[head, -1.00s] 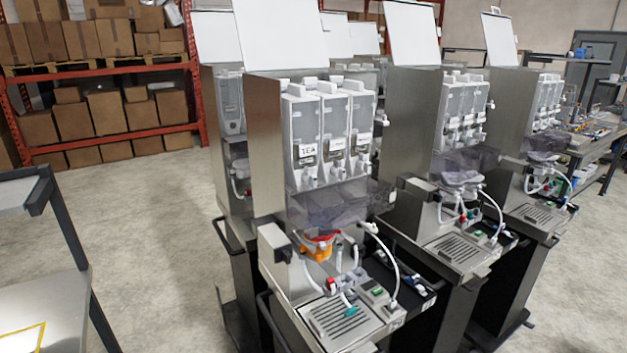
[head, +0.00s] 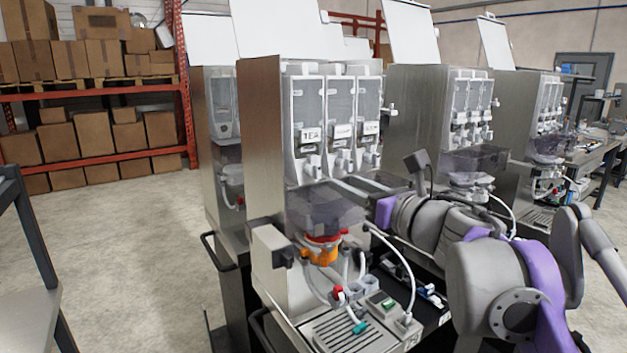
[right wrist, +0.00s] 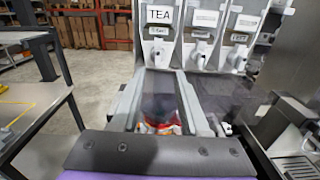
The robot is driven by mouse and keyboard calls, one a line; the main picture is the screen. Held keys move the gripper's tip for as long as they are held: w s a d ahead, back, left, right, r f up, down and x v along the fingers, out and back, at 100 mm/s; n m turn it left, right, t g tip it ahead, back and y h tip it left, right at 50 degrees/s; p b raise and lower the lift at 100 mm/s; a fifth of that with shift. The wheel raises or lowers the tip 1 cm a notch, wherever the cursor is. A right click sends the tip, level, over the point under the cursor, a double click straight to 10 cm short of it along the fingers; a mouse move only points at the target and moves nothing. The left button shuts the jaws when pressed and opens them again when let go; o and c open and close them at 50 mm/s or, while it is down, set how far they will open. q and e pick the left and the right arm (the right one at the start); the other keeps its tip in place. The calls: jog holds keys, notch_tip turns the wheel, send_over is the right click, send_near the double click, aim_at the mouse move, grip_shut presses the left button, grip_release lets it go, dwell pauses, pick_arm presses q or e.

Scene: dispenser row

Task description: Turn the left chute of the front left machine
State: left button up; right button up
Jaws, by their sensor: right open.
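The front left machine (head: 262,130) has three clear canisters side by side, the left one labelled TEA (head: 310,135). The left chute (head: 311,168) is the pale spout under the TEA canister; it also shows in the right wrist view (right wrist: 157,54). My right gripper (head: 338,186) reaches in from the right, just below the canisters. In the right wrist view its two fingers (right wrist: 165,76) are apart with nothing held, and their tips point at the left chute from just short of it. Whether they touch it I cannot tell. My left gripper is out of view.
A tinted clear bowl housing (head: 325,208) and a red-and-orange part (head: 322,248) sit below the fingers. White hoses and a drip tray (head: 340,332) are lower down. More machines (head: 455,115) stand to the right. A grey table frame (head: 35,260) is at left.

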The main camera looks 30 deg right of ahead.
aim_at(319, 171)
jog(key=w, duration=0.7)
jog(key=w+a, duration=0.1)
jog(key=w, duration=0.2)
jog(key=shift+w, duration=0.3)
grip_shut()
